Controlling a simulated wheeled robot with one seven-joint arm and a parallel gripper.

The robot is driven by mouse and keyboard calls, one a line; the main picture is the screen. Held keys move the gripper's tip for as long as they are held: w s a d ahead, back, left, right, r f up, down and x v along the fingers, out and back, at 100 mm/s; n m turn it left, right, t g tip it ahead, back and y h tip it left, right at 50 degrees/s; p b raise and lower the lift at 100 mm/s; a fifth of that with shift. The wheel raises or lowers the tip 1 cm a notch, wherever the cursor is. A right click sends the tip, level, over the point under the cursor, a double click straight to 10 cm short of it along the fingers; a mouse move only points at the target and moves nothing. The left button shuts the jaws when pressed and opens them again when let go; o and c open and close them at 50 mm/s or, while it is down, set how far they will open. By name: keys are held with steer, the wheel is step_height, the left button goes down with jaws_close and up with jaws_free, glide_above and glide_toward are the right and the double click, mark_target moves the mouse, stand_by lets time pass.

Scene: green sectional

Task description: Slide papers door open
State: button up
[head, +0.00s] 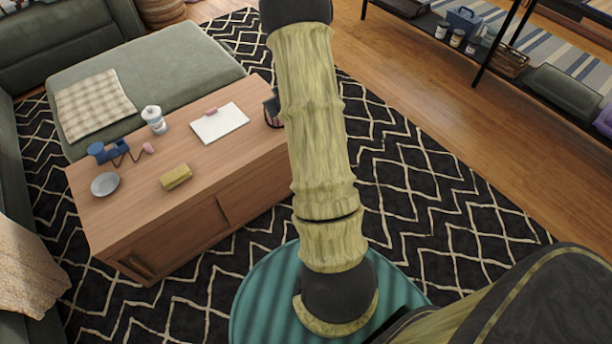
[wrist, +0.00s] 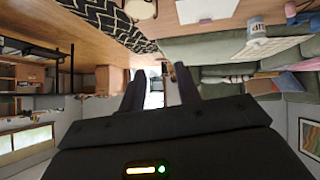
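The low wooden table (head: 242,158) stands left of my arm in the head view. Its front has a left sliding door (head: 178,243) with a dark recessed handle (head: 136,263) near its left end. A right panel (head: 252,190) meets it at a vertical seam. No gap into the inside shows, and no label tells which door is the papers door. My gripper (wrist: 160,88) shows in the wrist view, its two fingers apart with nothing between them. The gripper is outside the head view, and it does not touch the table in the wrist view.
On the table top are a yellow block (head: 176,177), a grey bowl (head: 105,184), a blue device (head: 108,151), a white jar (head: 154,119) and a white sheet (head: 220,122). A green sectional (head: 150,70) stands behind. The patterned rug (head: 420,200) is clear to the right.

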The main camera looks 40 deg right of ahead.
steer(key=d+f+t+b, duration=0.1)
steer(key=d+f+b, duration=0.3)
steer(key=f, duration=0.5)
steer(key=s+d+f+t+b, duration=0.1)
steer(key=d+f+b, duration=0.35)
steer(key=f, duration=0.35)
steer(key=d+f+t+b, duration=0.25)
steer(key=f+b, duration=0.25)
steer(key=f, duration=0.4)
steer(key=s+d+f+t+y+b, duration=0.1)
steer(key=s+f+b, duration=0.5)
steer(key=f, duration=0.6)
steer(key=s+d+f+t+y+b, duration=0.1)
steer(key=s+f+b, duration=0.5)
steer(key=f, duration=0.6)
steer(key=shift+d+f+n+t+b, duration=0.25)
steer(key=shift+d+t+b, duration=0.2)
steer(key=shift+t+b, duration=0.35)
steer(key=w+b, duration=0.8)
steer(key=w, duration=0.9)
steer(key=shift+w, duration=0.15)
